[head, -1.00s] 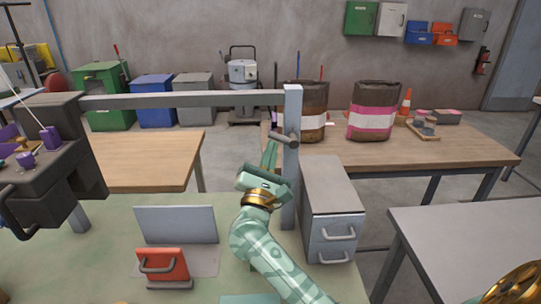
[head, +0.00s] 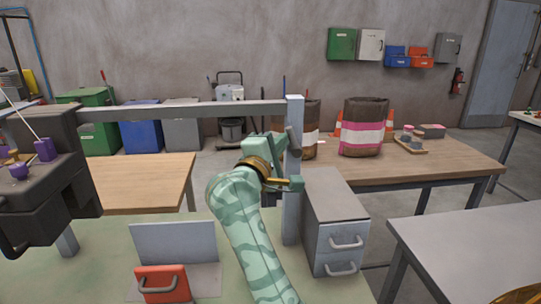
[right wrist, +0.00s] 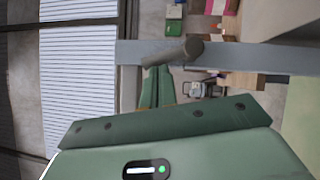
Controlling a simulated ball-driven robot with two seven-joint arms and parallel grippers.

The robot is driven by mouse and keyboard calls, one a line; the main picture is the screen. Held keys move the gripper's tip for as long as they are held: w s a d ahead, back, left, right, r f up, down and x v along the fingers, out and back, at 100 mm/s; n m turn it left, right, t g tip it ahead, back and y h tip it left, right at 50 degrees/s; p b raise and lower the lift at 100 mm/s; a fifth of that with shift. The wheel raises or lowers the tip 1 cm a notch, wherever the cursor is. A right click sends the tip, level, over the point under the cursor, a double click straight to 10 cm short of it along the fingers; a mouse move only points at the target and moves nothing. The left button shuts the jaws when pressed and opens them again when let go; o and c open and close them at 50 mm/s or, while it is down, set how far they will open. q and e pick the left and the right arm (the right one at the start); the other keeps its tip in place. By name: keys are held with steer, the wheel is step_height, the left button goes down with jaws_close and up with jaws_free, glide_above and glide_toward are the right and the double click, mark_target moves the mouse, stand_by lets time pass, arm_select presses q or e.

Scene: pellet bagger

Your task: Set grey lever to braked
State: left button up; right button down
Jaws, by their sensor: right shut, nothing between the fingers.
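The grey lever (head: 295,143) is a short dark grey bar mounted on the upright light grey post (head: 291,205), a little below its top. In the right wrist view the lever (right wrist: 175,52) lies across the grey beam, its round end to the right. My right gripper (head: 274,146) is shut and empty, just left of the lever and partly hidden by its own wrist. In the right wrist view its closed green fingers (right wrist: 155,72) point at the lever's left part; I cannot tell whether they touch. My left gripper is not in view.
A grey crossbeam (head: 190,110) joins the post to a dark machine block (head: 45,190) at left. A grey drawer cabinet (head: 336,215) stands right of the post. Bags (head: 365,128) stand on the wooden table behind.

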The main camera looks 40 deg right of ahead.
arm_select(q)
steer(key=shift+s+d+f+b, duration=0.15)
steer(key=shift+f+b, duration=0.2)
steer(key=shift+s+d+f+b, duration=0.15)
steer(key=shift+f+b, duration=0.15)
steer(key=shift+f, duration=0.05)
arm_select(e)
steer(key=shift+s+d+r+m+g+y, duration=0.15)
steer(key=shift+d+r+m+g+y, duration=0.2)
steer(key=shift+m, duration=0.35)
steer(key=shift+s+d+r+m+g+y, duration=0.15)
steer(key=shift+d+m+g+y, duration=0.1)
steer(key=shift+m+y, duration=0.35)
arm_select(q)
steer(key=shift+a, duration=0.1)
